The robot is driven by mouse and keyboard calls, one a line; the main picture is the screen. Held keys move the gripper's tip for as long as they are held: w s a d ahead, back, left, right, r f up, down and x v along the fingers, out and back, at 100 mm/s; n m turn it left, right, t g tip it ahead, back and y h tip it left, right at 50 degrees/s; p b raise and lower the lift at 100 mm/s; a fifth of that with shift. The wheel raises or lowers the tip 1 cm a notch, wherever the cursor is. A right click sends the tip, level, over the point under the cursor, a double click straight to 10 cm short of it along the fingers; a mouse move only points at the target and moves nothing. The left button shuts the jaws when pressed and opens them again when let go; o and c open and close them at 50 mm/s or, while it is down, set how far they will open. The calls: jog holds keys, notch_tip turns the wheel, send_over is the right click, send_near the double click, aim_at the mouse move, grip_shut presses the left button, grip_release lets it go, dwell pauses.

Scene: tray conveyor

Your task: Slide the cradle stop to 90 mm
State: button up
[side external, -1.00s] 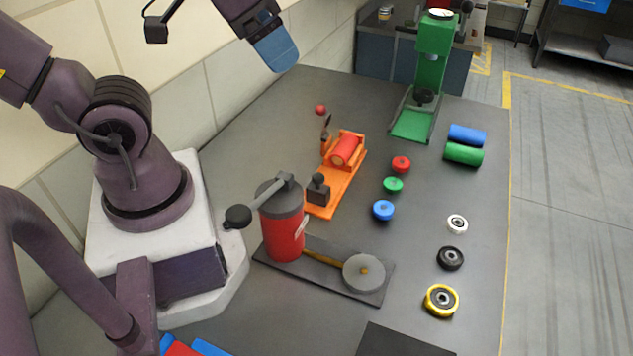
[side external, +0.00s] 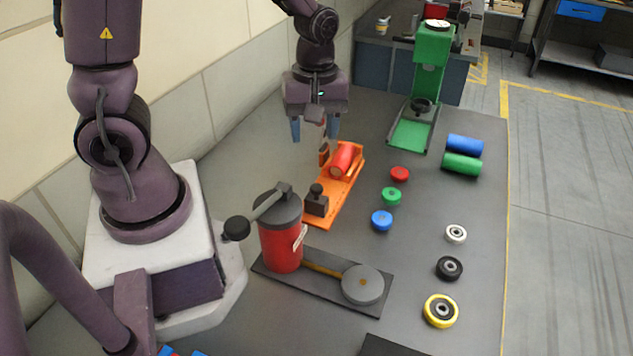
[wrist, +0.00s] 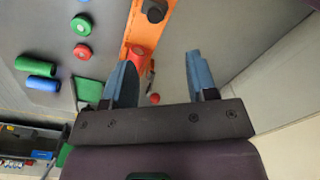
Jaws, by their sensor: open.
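The orange cradle fixture (side external: 345,190) lies on the table. A red cylinder (side external: 343,158) rests in its far part. The black block with a knob, which looks like the cradle stop (side external: 316,203), sits near the fixture's front end. I cannot read a scale on it. My gripper (side external: 314,138) hangs fingers down over the far left of the fixture, open and empty, apart from the stop. In the wrist view, the two blue fingers (wrist: 160,62) are spread wide. The red cylinder (wrist: 136,57) shows near one fingertip, and the black stop (wrist: 154,11) is farther off at the top edge.
A red canister press with a lever (side external: 282,240) stands in front of the fixture. Red, green and blue discs (side external: 391,196) lie to its right. A green press (side external: 428,80) stands behind, beside blue and green cylinders (side external: 462,164). Several wheels (side external: 450,268) line the right side.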

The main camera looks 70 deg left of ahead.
aim_at(317, 187)
jog(key=f, duration=0.4)
jog(key=f+n, duration=0.1)
jog(key=f, duration=0.3)
jog(key=f+n, duration=0.1)
jog(key=f, duration=0.3)
jog(key=shift+w+f, duration=0.3)
jog(key=shift+f, duration=0.05)
